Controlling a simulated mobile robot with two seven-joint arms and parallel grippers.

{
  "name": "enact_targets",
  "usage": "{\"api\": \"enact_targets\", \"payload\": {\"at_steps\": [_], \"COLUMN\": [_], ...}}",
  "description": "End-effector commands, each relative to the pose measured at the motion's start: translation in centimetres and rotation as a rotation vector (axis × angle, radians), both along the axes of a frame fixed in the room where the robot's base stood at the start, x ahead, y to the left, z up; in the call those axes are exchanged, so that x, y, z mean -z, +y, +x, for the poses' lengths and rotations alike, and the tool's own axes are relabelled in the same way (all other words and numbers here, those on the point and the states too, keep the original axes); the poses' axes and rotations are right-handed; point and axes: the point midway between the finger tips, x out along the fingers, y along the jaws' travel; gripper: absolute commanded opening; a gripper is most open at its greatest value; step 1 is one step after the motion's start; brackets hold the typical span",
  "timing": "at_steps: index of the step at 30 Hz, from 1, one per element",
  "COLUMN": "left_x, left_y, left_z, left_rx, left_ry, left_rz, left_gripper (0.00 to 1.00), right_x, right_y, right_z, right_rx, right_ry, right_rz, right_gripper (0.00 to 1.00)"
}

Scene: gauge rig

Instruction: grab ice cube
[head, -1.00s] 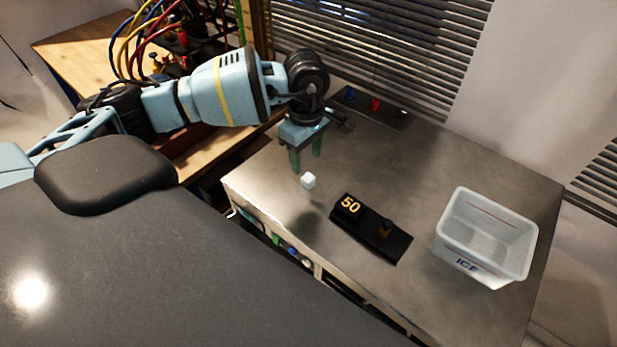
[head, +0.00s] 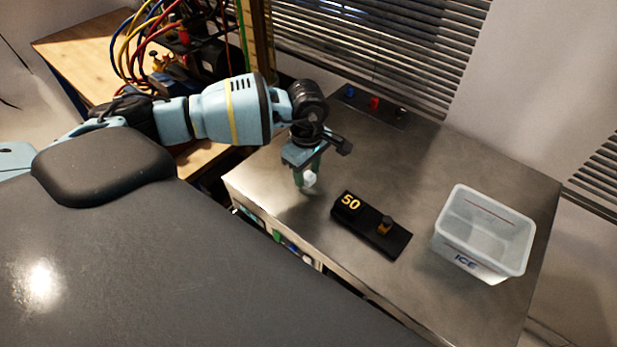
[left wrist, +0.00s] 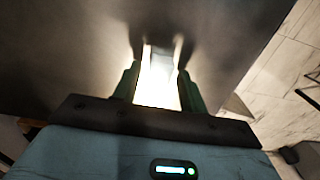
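The ice cube (head: 309,180) is a small whitish block on the steel table in the head view. My left gripper (head: 308,177) is lowered over it with green fingers pointing down, one on each side of the cube. The fingers are still spread about as wide as before, so the gripper looks open. In the left wrist view, the two fingers (left wrist: 158,85) stand apart with a bright, washed-out area between them. The cube's edges are hard to make out there, and finger contact cannot be told. My right gripper is not in view.
A black panel marked 50 with a knob (head: 384,226) lies right of the cube. A clear bin labelled ICE (head: 466,262) stands farther right. A plate with coloured switches (head: 375,104) is at the back. The steel table (head: 400,165) between them is clear.

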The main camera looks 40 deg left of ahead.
Motion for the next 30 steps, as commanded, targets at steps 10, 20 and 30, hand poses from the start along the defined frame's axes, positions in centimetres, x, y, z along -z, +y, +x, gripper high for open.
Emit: {"api": "enact_targets", "payload": {"at_steps": [10,20,30], "left_x": [-0.1,-0.6,-3.7], "left_y": [0.0,0.0,-0.3], "left_z": [0.0,0.1,-1.4], "left_rx": [0.0,0.0,0.003], "left_ry": [-0.001,-0.003,0.001], "left_rz": [0.0,-0.001,0.0], "left_gripper": [0.03,0.03,0.03], "right_x": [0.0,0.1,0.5], "right_y": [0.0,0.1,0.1], "right_z": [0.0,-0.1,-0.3], "right_rx": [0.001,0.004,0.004], "right_ry": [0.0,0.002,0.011], "right_rz": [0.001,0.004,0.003], "right_gripper": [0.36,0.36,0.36]}}
